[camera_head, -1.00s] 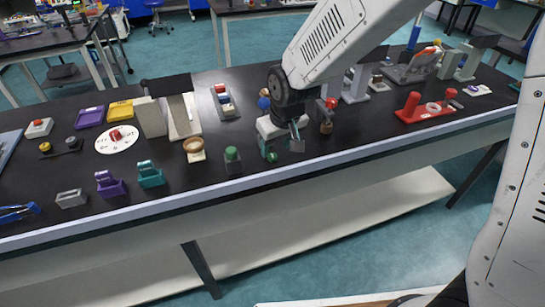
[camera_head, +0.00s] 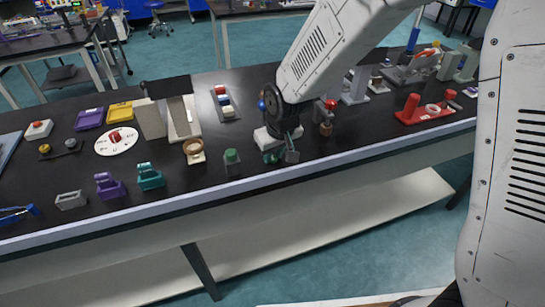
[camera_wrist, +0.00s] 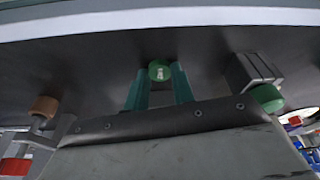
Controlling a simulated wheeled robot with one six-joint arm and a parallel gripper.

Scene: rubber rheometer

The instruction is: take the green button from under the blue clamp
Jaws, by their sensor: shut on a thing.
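The green button (camera_wrist: 159,70) is a round green disc with a pale mark, held between the two teal fingers of my gripper (camera_wrist: 159,82) in the wrist view. In the head view my gripper (camera_head: 273,157) hangs low near the table's front edge, and the button is too small there to make out clearly. A blue ball-shaped knob (camera_head: 262,104) shows just behind my wrist. It seems to belong to the blue clamp, whose rest is mostly hidden by my arm.
A grey block with a green knob (camera_head: 232,156) stands left of my gripper; it also shows in the wrist view (camera_wrist: 265,95). A brown knob (camera_head: 326,129) is close on the right. The table's front edge (camera_head: 300,168) is near.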

